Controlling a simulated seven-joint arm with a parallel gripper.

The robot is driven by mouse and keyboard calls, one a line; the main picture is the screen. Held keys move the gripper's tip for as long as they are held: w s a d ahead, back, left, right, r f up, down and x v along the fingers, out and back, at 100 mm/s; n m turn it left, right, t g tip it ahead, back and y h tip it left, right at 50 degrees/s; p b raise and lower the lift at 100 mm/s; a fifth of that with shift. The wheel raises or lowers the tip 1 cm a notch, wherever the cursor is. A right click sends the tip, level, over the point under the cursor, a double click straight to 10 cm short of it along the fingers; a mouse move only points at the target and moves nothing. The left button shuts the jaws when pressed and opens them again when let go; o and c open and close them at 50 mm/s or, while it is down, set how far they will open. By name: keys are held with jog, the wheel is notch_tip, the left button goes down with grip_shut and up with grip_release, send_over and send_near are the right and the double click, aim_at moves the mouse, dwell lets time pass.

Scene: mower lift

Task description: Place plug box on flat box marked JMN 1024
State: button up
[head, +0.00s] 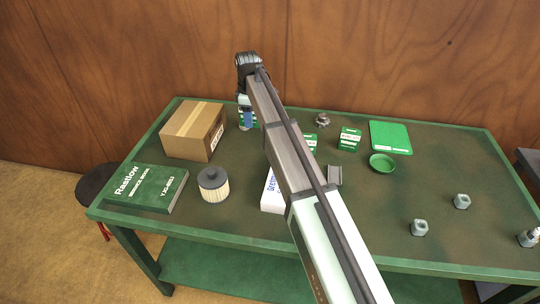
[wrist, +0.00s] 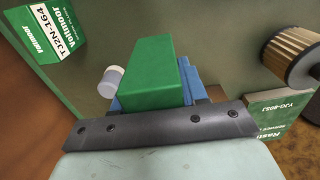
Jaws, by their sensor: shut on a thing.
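My gripper (head: 247,118) is at the back left of the green table, beside the cardboard box. In the wrist view its blue fingers are shut on a green box (wrist: 148,75), taken to be the plug box; no marking on it is readable. A green and white box marked TJ2N-164 Voltmoor (wrist: 58,35) lies at the upper left there. Two small green and white boxes, one beside the arm (head: 311,140) and one farther right (head: 349,139), stand on the table. I cannot read JMN 1024 anywhere, and my arm hides part of the middle table.
A cardboard box (head: 193,131), a green service book (head: 148,188) and a round filter (head: 213,184) are at the left. A white box with blue letters (head: 272,192) is partly behind my arm. The front right holds metal nuts.

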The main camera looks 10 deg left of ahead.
jog(key=s+d+r+m, duration=0.1)
jog(key=s+d+r, duration=0.1)
jog(key=s+d, duration=0.25)
jog(key=s+d+r, duration=0.3)
jog(key=d, duration=0.3)
jog(key=s+d+n, duration=0.1)
jog(key=s+d, duration=0.5)
jog(key=s, duration=0.5)
jog(key=shift+s+f, duration=0.15)
jog(key=shift+f, duration=5.3)
jog(key=shift+f, duration=0.15)
jog(key=o, duration=1.2)
notch_tip(320, 180, up, 12)
jog(key=shift+r, duration=0.2)
